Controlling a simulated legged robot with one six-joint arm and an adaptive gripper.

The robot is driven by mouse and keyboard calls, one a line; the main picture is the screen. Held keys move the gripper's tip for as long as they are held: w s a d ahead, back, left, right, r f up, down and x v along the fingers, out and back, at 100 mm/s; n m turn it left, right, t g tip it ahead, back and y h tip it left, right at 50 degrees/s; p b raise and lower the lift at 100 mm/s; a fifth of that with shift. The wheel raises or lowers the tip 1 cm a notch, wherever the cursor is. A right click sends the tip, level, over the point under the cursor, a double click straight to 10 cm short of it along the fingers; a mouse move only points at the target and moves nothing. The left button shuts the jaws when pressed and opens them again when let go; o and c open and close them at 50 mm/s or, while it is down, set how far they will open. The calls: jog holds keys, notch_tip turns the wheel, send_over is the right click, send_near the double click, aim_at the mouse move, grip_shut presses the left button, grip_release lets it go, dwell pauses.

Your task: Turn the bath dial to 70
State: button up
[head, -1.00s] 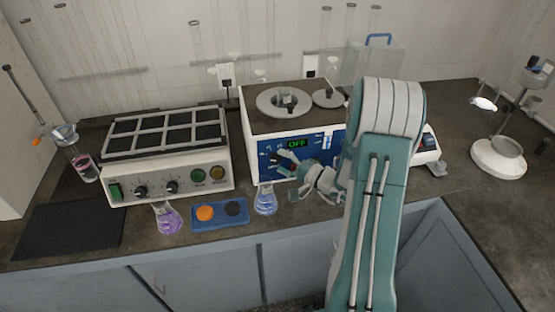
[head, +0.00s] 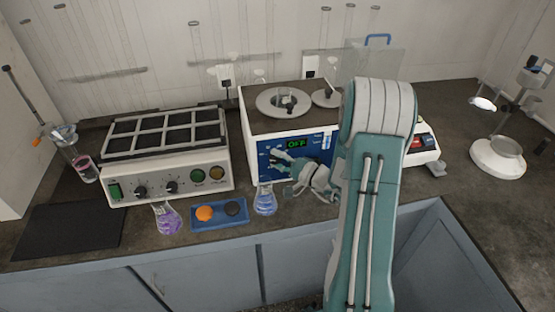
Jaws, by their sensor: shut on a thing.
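The water bath (head: 257,122) is a white box with a dark top, round lids and a blue front panel. Its small display (head: 295,143) is lit green and appears to read OFF. My gripper (head: 275,162) is at the left part of the blue panel, with its fingers shut on the bath dial there. The fingers hide the dial and most of its scale, so its setting cannot be read. My arm covers the right side of the bath.
A flask of blue liquid (head: 265,201) stands just below the gripper at the bench front. A blue tray (head: 220,222) with an orange and a dark round piece and a purple flask (head: 167,218) are left of it. A shaker (head: 165,172) with knobs stands left.

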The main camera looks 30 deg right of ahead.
jog(key=shift+f, duration=0.2)
jog(key=m+t, duration=0.1)
jog(key=m, duration=0.1)
jog(key=m+t, duration=0.1)
jog(key=t, duration=0.1)
jog(key=shift+a+f+m, duration=0.15)
jog(key=shift+f+m, duration=0.05)
jog(key=shift+m, duration=0.2)
jog(key=shift+m+t, duration=1.2)
jog(key=shift+m, duration=0.5)
jog(key=o, duration=1.1)
jog(key=shift+o, duration=0.2)
jog(key=shift+r, duration=0.15)
